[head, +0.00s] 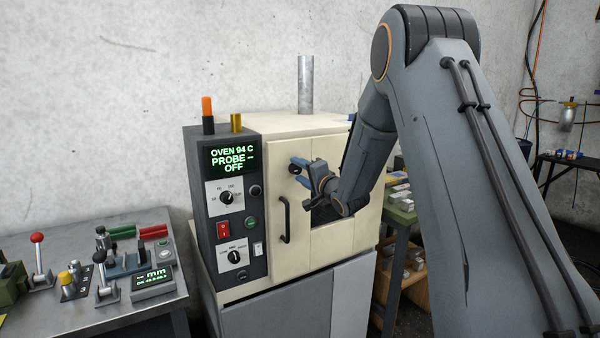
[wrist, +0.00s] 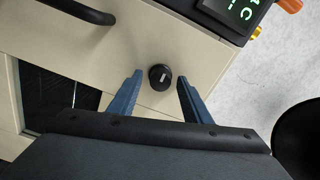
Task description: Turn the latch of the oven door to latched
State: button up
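The oven (head: 315,150) is a cream cabinet with a dark control panel on its left, and its door looks closed. The latch (wrist: 161,77) is a round black knob with a pale mark, on the cream front in the wrist view. In the head view the latch (head: 294,169) is partly hidden by my gripper. My gripper (head: 297,170) has blue fingers and is at the upper left of the door. In the wrist view my gripper (wrist: 158,82) is open, one finger on each side of the knob, with gaps between. I cannot tell whether the fingertips reach around it.
A black door handle (head: 285,220) is below the latch. The control panel (head: 232,205) reads OVEN 94 C, PROBE --, OFF. A metal bench (head: 90,300) with levers and a gauge stands at the left. A metal pipe (head: 305,85) rises from the oven top.

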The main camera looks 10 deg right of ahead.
jog(key=shift+s, duration=0.1)
jog(key=b+v, duration=0.2)
jog(key=v, duration=0.5)
jog(key=shift+s, duration=0.3)
jog(key=shift+d, duration=0.15)
jog(key=s+f+n+g+h, duration=0.3)
jog(key=s+f+g+h, duration=0.1)
jog(key=s+f, duration=0.35)
jog(key=s+a+f+n+g, duration=0.1)
jog(key=s+f+n+g, duration=0.1)
jog(key=s, duration=0.8)
jog(key=s+a+f+n+g, duration=0.1)
jog(key=s+f+n+g, duration=0.2)
jog(key=s, duration=0.7)
jog(key=s+a+f+n+g+h, duration=0.1)
jog(key=s+f+n+g, duration=0.2)
jog(key=s+f+g, duration=0.3)
jog(key=s, duration=0.4)
jog(key=shift+s+a+f+g, duration=0.2)
jog(key=shift+s+a+g, duration=0.2)
